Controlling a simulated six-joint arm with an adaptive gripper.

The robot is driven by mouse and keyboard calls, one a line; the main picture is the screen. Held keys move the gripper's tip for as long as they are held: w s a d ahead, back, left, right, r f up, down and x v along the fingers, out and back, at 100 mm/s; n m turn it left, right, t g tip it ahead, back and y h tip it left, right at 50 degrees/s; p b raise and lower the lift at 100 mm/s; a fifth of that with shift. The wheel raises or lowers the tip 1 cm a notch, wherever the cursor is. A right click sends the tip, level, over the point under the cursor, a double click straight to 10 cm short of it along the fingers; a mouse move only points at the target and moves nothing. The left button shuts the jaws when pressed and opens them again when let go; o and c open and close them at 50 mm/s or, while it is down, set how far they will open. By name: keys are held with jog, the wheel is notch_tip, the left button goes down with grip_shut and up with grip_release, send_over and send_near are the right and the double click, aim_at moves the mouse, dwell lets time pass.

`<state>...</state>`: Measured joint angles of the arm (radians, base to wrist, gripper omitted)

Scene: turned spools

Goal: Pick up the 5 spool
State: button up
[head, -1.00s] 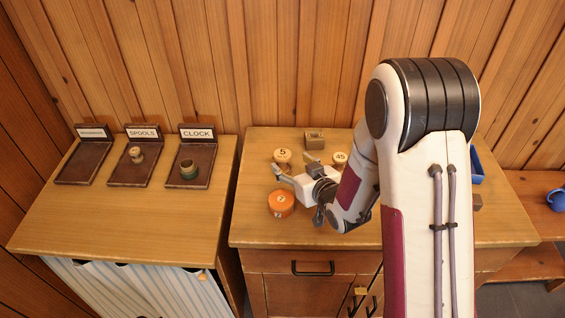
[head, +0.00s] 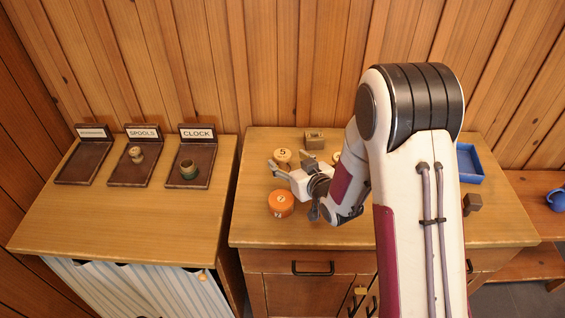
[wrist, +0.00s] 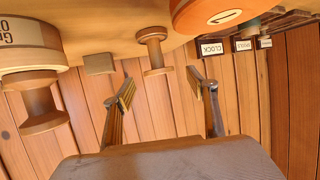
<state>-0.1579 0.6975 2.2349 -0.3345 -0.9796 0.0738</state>
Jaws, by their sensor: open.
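The 5 spool (head: 283,155) is pale wood with a dark 5 on its top face and stands upright on the right-hand cabinet top in the head view. In the wrist view a plain turned spool (wrist: 153,52), which looks like the same one, shows ahead between my finger lines. My gripper (head: 291,164) is open and empty, with its fingers pointing towards the 5 spool from the near side. It also shows in the wrist view (wrist: 160,80), its two fingers apart. I see no contact with the spool.
An orange-topped spool (head: 281,204) stands close on the near left of my gripper. Another pale spool (head: 337,157) is partly hidden by my arm. A small wooden block (head: 314,141) lies behind. A blue tray (head: 469,163) is at right. Labelled trays, including SPOOLS (head: 117,182), stand on the left cabinet.

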aim_at(284, 155)
jog(key=shift+w, duration=0.1)
jog(key=shift+x, duration=2.5)
jog(key=shift+r, duration=0.1)
jog(key=c, duration=1.2)
